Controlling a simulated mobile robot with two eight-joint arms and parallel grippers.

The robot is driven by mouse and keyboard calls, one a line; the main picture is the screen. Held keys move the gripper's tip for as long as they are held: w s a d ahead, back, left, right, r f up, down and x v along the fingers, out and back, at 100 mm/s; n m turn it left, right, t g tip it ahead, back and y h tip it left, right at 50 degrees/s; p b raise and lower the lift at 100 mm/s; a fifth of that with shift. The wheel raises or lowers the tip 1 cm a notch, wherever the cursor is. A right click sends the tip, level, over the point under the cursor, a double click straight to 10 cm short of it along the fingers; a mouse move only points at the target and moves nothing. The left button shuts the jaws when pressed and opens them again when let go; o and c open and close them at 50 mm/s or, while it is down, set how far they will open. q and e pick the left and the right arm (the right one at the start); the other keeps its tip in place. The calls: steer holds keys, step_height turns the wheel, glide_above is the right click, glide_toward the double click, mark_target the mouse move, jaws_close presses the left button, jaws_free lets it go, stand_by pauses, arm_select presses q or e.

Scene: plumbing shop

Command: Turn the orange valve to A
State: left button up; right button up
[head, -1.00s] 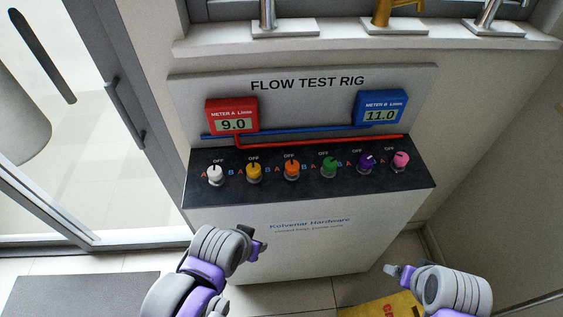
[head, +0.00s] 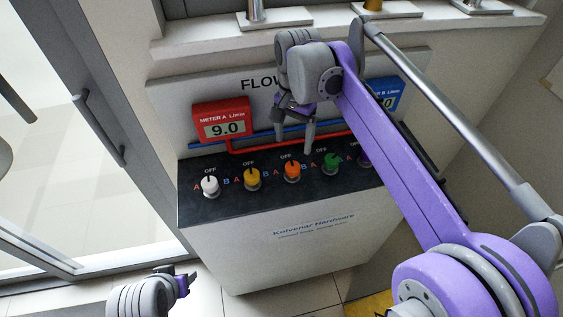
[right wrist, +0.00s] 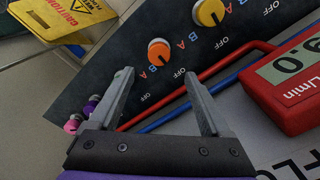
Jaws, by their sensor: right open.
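The orange valve (head: 292,170) is a round knob on the dark panel top, between the yellow and green knobs. An OFF label is above it, and A and B letters are beside it. It also shows in the right wrist view (right wrist: 158,52), just beyond the fingertips. My right gripper (head: 294,144) is open and empty, pointing down above and behind the orange valve, apart from it. Its two fingers frame the near side of the valve in the right wrist view (right wrist: 159,76). My left gripper (head: 180,281) is low at the left, away from the panel; its jaw state is unclear.
White (head: 210,186), yellow (head: 252,178) and green (head: 331,162) knobs stand close in the same row. Red meter A (head: 222,121) reads 9.0. Blue meter B (head: 388,94) is partly hidden by my right arm. Red and blue pipes (head: 240,148) run behind the knobs.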

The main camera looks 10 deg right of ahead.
mark_target(293, 166)
step_height(293, 166, down, 10)
steer(key=shift+r+b, duration=0.2)
steer(key=shift+b, duration=0.25)
jaws_close()
